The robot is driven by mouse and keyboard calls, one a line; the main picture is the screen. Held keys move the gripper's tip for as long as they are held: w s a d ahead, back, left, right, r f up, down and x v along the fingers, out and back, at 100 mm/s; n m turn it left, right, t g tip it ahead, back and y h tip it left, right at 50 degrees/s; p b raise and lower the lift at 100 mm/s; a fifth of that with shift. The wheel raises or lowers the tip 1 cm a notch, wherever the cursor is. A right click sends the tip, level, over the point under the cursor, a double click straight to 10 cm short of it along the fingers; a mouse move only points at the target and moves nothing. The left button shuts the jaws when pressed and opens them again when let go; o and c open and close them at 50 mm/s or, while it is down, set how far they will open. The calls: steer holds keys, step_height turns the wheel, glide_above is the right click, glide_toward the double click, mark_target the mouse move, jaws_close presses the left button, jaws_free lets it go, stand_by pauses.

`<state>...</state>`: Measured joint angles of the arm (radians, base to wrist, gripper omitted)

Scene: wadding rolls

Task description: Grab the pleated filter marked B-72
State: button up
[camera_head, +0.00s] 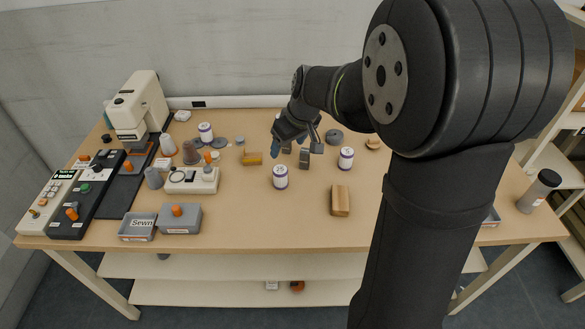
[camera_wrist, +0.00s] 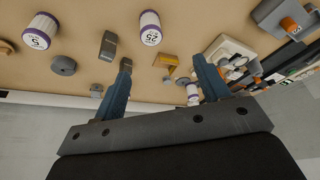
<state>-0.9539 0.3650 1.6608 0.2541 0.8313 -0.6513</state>
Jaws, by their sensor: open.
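I cannot make out a pleated filter or a B-72 mark in either view. White rolls with purple bands stand on the table: one at the middle front (camera_head: 280,177), one at right (camera_head: 346,158), one at back left (camera_head: 206,132). In the wrist view one roll (camera_wrist: 150,28) seems to read 25, another (camera_wrist: 39,31) seems to read 5, and a third (camera_wrist: 193,95) shows near a finger. My gripper (camera_head: 289,148) is open and hangs over the table's back middle, behind the middle roll. Its two blue fingers (camera_wrist: 162,66) have nothing between them.
A grey block (camera_head: 304,158) and a wooden piece (camera_head: 251,158) flank my gripper. A wooden block (camera_head: 340,201) lies at the front, a grey disc (camera_head: 334,136) behind. A sewing machine (camera_head: 139,105), control boxes and grey trays crowd the left. The table's front middle is mostly clear.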

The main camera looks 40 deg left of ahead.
mark_target(282, 171)
steer(key=shift+n, duration=0.9)
steer(key=x, duration=0.5)
steer(key=w+x, duration=0.1)
steer(key=x, duration=0.4)
steer(key=w+x, duration=0.1)
steer(key=x, duration=0.4)
steer(key=shift+d+f, duration=0.1)
steer(key=shift+d, duration=0.1)
steer(key=shift+y, duration=0.3)
steer(key=shift+x, duration=2.7)
steer(key=shift+a, duration=0.1)
steer(key=shift+c, duration=0.2)
steer(key=c, duration=1)
